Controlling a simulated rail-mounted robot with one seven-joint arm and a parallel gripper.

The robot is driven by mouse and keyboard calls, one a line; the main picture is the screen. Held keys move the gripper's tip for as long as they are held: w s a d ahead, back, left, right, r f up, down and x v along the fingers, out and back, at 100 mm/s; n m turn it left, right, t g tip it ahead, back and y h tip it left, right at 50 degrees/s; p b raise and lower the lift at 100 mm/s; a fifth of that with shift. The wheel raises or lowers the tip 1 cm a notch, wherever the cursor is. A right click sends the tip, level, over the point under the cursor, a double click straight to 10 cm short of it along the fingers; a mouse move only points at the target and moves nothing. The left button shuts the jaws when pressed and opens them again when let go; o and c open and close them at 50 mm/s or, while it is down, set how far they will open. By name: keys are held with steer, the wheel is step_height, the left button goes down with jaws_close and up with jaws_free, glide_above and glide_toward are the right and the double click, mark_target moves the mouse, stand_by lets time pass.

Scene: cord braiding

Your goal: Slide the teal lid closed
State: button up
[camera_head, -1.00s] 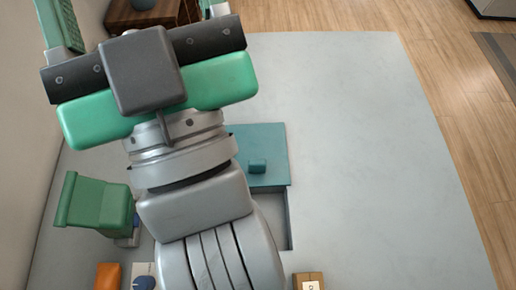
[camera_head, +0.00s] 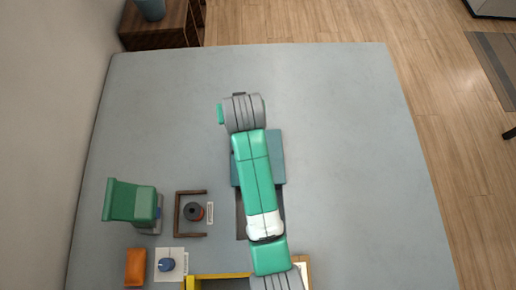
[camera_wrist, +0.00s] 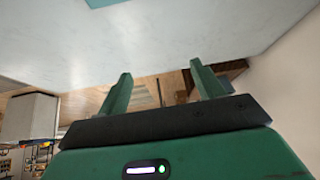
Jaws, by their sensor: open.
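The teal lid (camera_head: 277,158) lies flat on the table near the middle in the head view, and my arm covers much of it. Its small raised handle is hidden. Below it a dark open part of the box (camera_head: 241,222) shows beside my arm, so the lid does not cover that end. My gripper (camera_wrist: 163,86) shows in the wrist view with its two green fingers apart and nothing between them. In the head view its fingers cannot be made out.
An orange block (camera_head: 136,266), a white card (camera_head: 170,264) and a yellow-edged tray (camera_head: 190,282) lie in front. The table's right side (camera_head: 355,150) is clear.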

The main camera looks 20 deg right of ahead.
steer(key=s+f+g+p, duration=0.1)
steer(key=s+f+g, duration=0.1)
steer(key=s+f, duration=0.1)
steer(key=s+d+f+g+p, duration=0.1)
steer(key=s+f+g, duration=0.1)
steer(key=s+f, duration=0.2)
steer(key=s+f+g+y, duration=0.1)
steer(key=s+f+g, duration=0.1)
steer(key=s+f, duration=0.1)
steer(key=shift+s+d+f+m+g+p, duration=0.15)
steer(key=shift+s+f+m+g+p, duration=0.15)
steer(key=shift+m+g+p, duration=0.1)
step_height(320, 180, down, 8)
steer(key=b, duration=0.3)
steer(key=shift+w, duration=0.1)
steer(key=shift+r, duration=0.1)
